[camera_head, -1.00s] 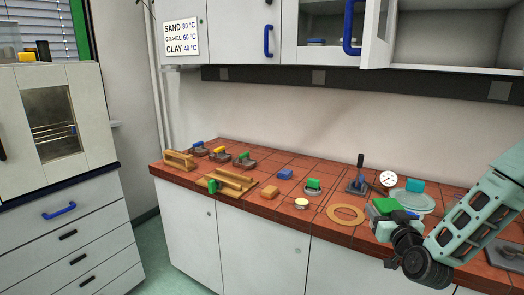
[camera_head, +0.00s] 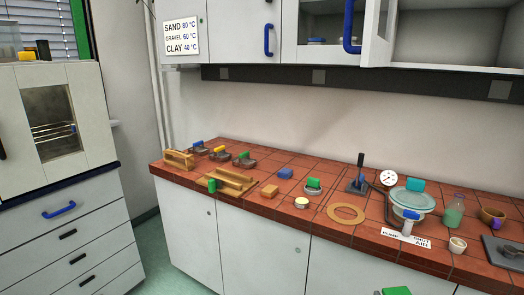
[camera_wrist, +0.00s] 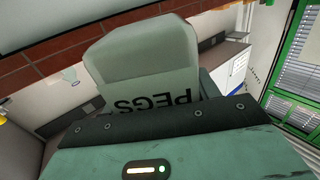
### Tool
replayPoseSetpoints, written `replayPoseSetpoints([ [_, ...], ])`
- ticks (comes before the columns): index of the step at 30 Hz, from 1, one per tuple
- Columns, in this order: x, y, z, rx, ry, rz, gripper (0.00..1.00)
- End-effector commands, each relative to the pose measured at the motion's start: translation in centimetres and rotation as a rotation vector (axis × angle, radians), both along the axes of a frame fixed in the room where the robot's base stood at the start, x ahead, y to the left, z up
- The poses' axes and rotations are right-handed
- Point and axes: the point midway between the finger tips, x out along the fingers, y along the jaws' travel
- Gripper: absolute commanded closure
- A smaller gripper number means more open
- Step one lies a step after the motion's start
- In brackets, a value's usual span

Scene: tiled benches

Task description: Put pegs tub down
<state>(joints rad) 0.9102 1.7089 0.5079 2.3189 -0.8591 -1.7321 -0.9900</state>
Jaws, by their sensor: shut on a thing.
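The pegs tub (camera_wrist: 140,65) is a pale grey-green box with the word PEGS on its near face, upside down in the wrist view. It fills the upper middle of that view, just beyond the dark bolted edge of my gripper (camera_wrist: 165,125). My gripper is shut on the tub; its fingertips are mostly hidden. In the head view, only a small green-topped piece (camera_head: 396,291) shows at the bottom edge; I cannot tell if it is the tub.
The red tiled bench (camera_head: 330,232) holds wooden floats, small blocks and a gauge (camera_head: 388,178). Bare tiles lie near the front edge.

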Motion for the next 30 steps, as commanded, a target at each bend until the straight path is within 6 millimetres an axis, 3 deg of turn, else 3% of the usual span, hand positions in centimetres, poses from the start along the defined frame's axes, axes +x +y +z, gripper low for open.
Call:
replayPoseSetpoints([
  [3,-1.7,0.6,-0.7,0.005,0.001,-0.019,0.72],
  [8,-2.7,1.1,-0.9,0.0,0.0,-0.029,0.72],
  [30,-2.8,1.0,-1.0,0.002,0.0,-0.037,0.72],
])
